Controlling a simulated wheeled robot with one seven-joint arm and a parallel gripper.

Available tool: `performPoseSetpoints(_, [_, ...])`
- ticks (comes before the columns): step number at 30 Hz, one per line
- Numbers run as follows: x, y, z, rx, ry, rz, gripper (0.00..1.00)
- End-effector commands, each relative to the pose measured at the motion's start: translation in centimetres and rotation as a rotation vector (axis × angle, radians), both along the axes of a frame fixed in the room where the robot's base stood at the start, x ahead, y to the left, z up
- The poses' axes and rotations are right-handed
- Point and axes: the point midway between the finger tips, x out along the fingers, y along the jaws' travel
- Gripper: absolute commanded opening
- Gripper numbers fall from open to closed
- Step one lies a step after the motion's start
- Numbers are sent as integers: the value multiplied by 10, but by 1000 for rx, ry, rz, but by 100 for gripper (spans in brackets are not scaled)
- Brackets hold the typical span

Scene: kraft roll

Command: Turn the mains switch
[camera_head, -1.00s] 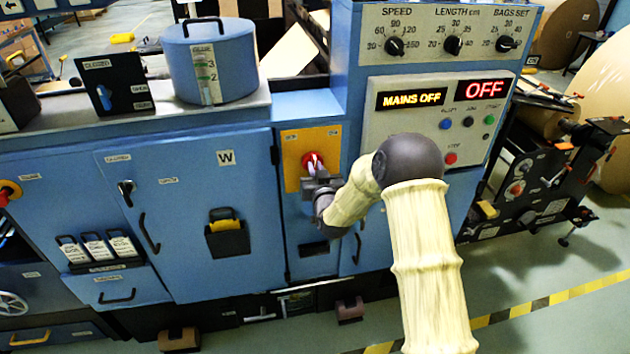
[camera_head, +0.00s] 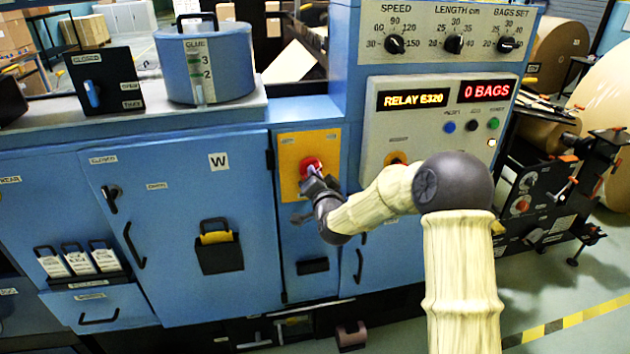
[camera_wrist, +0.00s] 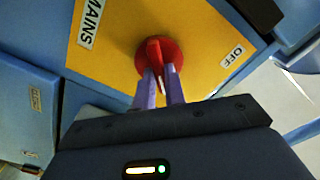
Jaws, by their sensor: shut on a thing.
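The mains switch (camera_head: 310,166) is a red round knob on a yellow plate (camera_head: 290,187) on the blue machine front. My gripper (camera_head: 314,176) is at the switch from below. In the wrist view my gripper's two purple fingers (camera_wrist: 160,80) are shut on the switch's bar. The panel display (camera_head: 412,99) reads RELAY E320, and the red display (camera_head: 486,91) reads 0 BAGS.
A control panel with dials (camera_head: 453,44) and coloured buttons (camera_head: 471,125) stands up right of the switch. A cabinet door (camera_head: 185,215) with a black handle is on the left. A blue glue pot (camera_head: 205,60) sits on the ledge above.

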Motion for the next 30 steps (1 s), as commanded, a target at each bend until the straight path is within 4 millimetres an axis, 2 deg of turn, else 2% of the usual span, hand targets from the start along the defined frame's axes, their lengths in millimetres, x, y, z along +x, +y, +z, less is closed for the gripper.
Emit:
performPoseSetpoints(14, [-1,2,-2,18,10,3,0])
performPoseSetpoints(15, [-1,1,-1,17,9,3,20])
performPoseSetpoints(17, [-1,1,-1,17,9,3,32])
performPoseSetpoints(30, [-6,0,-1,16,6,3,34])
